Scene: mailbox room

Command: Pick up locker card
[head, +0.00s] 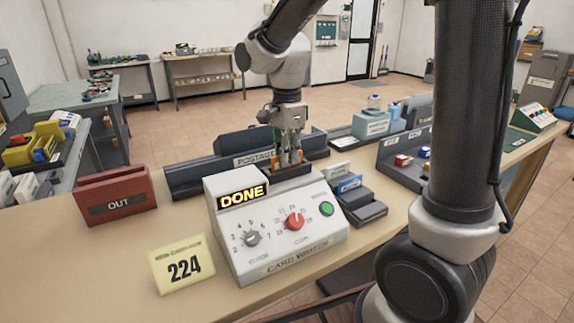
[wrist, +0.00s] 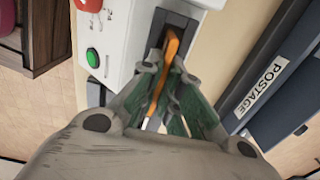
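The orange locker card (wrist: 172,44) stands on edge in the dark slot at the back of the white card writer (head: 285,262). In the head view, bits of its orange show around my fingertips. My gripper (head: 290,158) points down over the slot from behind the writer. In the wrist view, the fingers of my gripper (wrist: 169,72) close in on both sides of the card and look shut on it. The fingers cover part of the card. The writer's display (head: 242,196) reads DONE.
A stepped holder with cards (head: 363,206) is close on the right. Bare counter shows at front left.

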